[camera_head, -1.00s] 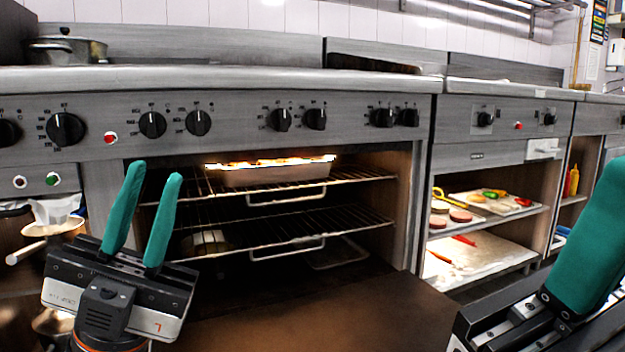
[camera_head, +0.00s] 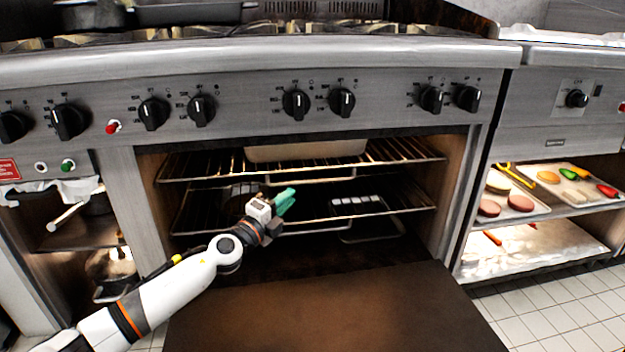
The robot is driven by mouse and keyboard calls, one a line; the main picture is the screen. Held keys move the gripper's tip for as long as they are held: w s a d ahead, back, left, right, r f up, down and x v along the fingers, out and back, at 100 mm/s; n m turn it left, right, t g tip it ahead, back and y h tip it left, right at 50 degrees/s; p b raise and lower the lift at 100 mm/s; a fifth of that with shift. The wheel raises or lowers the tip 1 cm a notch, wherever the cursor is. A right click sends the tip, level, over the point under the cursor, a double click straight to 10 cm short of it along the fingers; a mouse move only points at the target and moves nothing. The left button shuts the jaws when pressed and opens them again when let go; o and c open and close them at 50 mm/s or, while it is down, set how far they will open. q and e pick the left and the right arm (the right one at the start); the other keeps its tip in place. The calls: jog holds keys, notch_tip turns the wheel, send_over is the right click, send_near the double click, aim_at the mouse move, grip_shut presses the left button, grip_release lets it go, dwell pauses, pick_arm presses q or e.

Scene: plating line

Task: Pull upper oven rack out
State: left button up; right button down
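The upper oven rack (camera_head: 405,156) is a wire rack inside the open oven, with a pale baking pan (camera_head: 305,151) on it. The upper rack's front handle bar (camera_head: 325,181) shows at its front edge, partly near my fingers. My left gripper (camera_head: 286,201) has green fingers pointing right, just below that handle and in front of the lower rack. The fingers overlap from this angle, so their gap is unclear, and I cannot tell whether they touch the handle. My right gripper is out of view.
The lower rack (camera_head: 395,207) sits beneath, with a handle of its own (camera_head: 345,229). The dropped oven door (camera_head: 330,310) lies open in front. Knobs line the panel above. Shelves with food trays (camera_head: 580,197) stand at the right.

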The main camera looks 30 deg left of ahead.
aim_at(305, 183)
pick_arm(q)
jog(key=w, duration=0.2)
jog(key=w+d, duration=0.1)
jog(key=w, duration=0.2)
jog(key=w+r+b, duration=0.1)
jog(key=w, duration=0.2)
jog(key=shift+w+d+r, duration=0.1)
jog(key=shift+w+d, duration=0.05)
jog(key=shift+d, duration=0.05)
grip_shut()
